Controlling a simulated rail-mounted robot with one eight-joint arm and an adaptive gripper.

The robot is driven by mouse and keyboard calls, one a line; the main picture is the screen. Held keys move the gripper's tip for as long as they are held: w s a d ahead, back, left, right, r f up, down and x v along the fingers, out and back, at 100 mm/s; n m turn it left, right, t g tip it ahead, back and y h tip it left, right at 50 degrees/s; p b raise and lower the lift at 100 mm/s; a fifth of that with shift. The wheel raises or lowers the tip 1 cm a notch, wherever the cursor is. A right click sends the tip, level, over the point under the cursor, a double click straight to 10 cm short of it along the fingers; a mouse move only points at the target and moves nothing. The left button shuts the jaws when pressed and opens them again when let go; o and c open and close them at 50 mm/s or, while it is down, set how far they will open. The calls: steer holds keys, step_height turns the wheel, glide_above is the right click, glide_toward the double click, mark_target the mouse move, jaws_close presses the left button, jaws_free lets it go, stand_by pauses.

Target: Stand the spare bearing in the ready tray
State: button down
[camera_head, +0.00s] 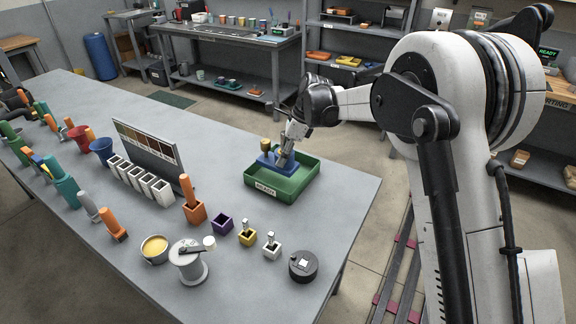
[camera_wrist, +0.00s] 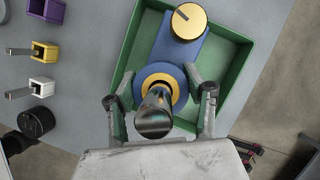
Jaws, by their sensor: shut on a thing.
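The green ready tray (camera_head: 300,186), labelled READY, stands near the far right part of the grey bench; it also shows in the wrist view (camera_wrist: 240,72). The spare bearing (camera_head: 268,162) is a blue body with a brass-coloured knob and, in the wrist view (camera_wrist: 172,52), a gold ring around a dark shiny metal cylinder. It is inside the tray's outline. My gripper (camera_head: 285,154) is over it, with one finger on each side of its round ringed end in the wrist view (camera_wrist: 160,94), shut on it. I cannot tell whether its underside touches the tray floor.
Purple (camera_head: 222,223), yellow (camera_head: 247,234) and white (camera_head: 271,246) cups and a black round device (camera_head: 303,265) stand in front of the tray. An orange block with a handle (camera_head: 194,210) and a colour-chart board (camera_head: 150,152) are to the left.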

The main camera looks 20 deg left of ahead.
steer(key=shift+w+d+f, duration=0.6)
steer(key=shift+w+d, duration=0.05)
steer(key=shift+w, duration=0.05)
steer(key=shift+f, duration=1.95)
steer(key=shift+f, duration=0.2)
steer(key=c, duration=0.9)
jaws_free()
steer(key=shift+o, duration=0.2)
steer(key=shift+r, duration=0.2)
steer(key=v, duration=1.2)
